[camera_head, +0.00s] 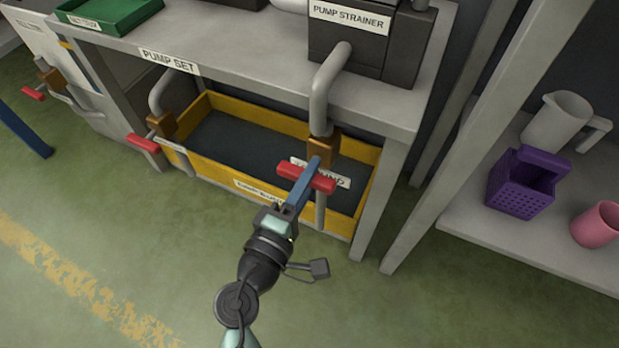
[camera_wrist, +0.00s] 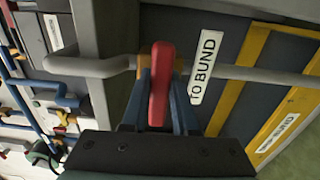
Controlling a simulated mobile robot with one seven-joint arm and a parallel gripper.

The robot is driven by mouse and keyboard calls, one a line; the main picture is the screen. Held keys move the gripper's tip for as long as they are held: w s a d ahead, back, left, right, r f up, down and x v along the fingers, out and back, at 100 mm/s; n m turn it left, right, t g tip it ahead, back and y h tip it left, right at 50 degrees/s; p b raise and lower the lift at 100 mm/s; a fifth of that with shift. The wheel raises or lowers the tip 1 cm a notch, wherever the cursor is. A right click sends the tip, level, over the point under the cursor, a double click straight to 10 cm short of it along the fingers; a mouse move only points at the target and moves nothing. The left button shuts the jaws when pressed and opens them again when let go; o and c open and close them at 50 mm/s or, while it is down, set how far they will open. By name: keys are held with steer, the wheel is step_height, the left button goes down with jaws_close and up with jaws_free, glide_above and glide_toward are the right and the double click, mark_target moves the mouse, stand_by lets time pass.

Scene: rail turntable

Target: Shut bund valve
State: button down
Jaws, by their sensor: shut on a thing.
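The bund valve has a brown body (camera_head: 325,146) on a grey pipe (camera_head: 331,75) that comes down from the pump strainer over the yellow bund. Its red handle (camera_head: 289,171) lies across the pipe. My gripper (camera_head: 311,172) is shut on this handle, with blue fingers on both sides of it. In the wrist view the red handle (camera_wrist: 160,88) stands between the fingers, crosswise to the pipe (camera_wrist: 90,66). A white label (camera_wrist: 205,65) beside it reads "TO BUND". The fingers hide part of the valve body.
A second valve with a red handle (camera_head: 144,143) is at the bund's left end; another red handle (camera_head: 34,94) is farther left. The bench (camera_head: 235,55) overhangs the yellow bund (camera_head: 225,189). A right-hand shelf holds a purple basket (camera_head: 520,185) and pink cup (camera_head: 598,226). The front floor is clear.

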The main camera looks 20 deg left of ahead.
stand_by(0.5)
steer(key=c, duration=0.7)
jaws_free()
steer(key=shift+s, duration=0.1)
steer(key=s, duration=0.4)
steer(key=s+p, duration=0.1)
steer(key=s, duration=0.3)
steer(key=s+p, duration=0.1)
steer(key=s, duration=0.4)
steer(key=shift+a, duration=0.25)
steer(key=shift+w, duration=0.1)
